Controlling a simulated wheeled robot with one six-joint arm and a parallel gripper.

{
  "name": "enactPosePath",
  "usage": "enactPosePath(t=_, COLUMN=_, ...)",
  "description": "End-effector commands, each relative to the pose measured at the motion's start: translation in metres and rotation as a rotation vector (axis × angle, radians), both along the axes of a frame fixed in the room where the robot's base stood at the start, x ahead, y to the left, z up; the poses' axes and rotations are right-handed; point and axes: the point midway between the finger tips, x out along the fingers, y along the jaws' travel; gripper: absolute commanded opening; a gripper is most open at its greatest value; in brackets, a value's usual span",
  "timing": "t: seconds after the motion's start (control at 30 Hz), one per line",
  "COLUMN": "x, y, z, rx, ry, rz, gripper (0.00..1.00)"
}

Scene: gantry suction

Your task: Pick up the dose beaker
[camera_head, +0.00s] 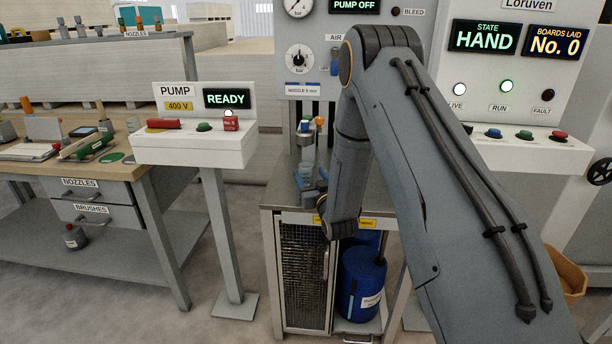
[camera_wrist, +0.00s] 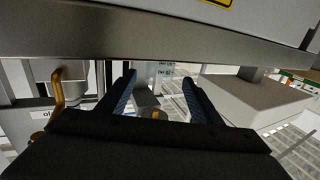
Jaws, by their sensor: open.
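A cluster of small vessels and tools (camera_head: 306,150), some with orange and green tops, stands on the steel cabinet (camera_head: 268,195) in the head view; my arm hides part of the cabinet top. My gripper (camera_wrist: 160,85) shows in the wrist view with its two blue fingers spread apart and no object held between them.
A broad steel edge (camera_wrist: 120,42) crosses the top of the wrist view, close to the fingers. A grey container with an orange handle (camera_wrist: 57,90) is at left. A blue drum (camera_head: 362,285) sits under the cabinet top. The pump stand (camera_head: 195,147) and workbench (camera_head: 140,190) are left.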

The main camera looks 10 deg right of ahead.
Motion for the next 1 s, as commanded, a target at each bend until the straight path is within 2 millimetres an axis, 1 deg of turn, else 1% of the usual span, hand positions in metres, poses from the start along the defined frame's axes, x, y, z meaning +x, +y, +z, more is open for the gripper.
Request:
enactPosePath(t=0.1, x=0.017, y=0.001, z=0.001, rx=0.000, ry=-0.001, rz=0.000, gripper=0.59)
enactPosePath(t=0.2, x=0.026, y=0.002, z=0.001, rx=0.000, ry=-0.001, rz=0.000, gripper=0.59)
enactPosePath(t=0.3, x=0.030, y=0.002, z=0.000, rx=0.001, ry=0.001, rz=0.000, gripper=0.59)
enactPosePath(t=0.47, x=0.030, y=0.002, z=0.000, rx=0.000, ry=0.001, rz=0.000, gripper=0.59)
enactPosePath(t=0.5, x=0.030, y=0.002, z=0.000, rx=0.000, ry=0.001, rz=0.000, gripper=0.58)
enactPosePath(t=0.53, x=0.030, y=0.002, z=0.000, rx=0.000, ry=0.001, rz=0.000, gripper=0.53)
enactPosePath(t=0.67, x=0.030, y=0.002, z=0.000, rx=0.000, ry=0.001, rz=0.000, gripper=0.31)
enactPosePath(t=0.7, x=0.030, y=0.002, z=0.000, rx=0.000, ry=0.001, rz=0.000, gripper=0.24)
enactPosePath(t=0.8, x=0.030, y=0.002, z=0.001, rx=0.000, ry=0.000, rz=0.000, gripper=0.09)
enactPosePath(t=1.0, x=0.030, y=0.002, z=0.001, rx=0.000, ry=0.000, rz=0.000, gripper=0.09)
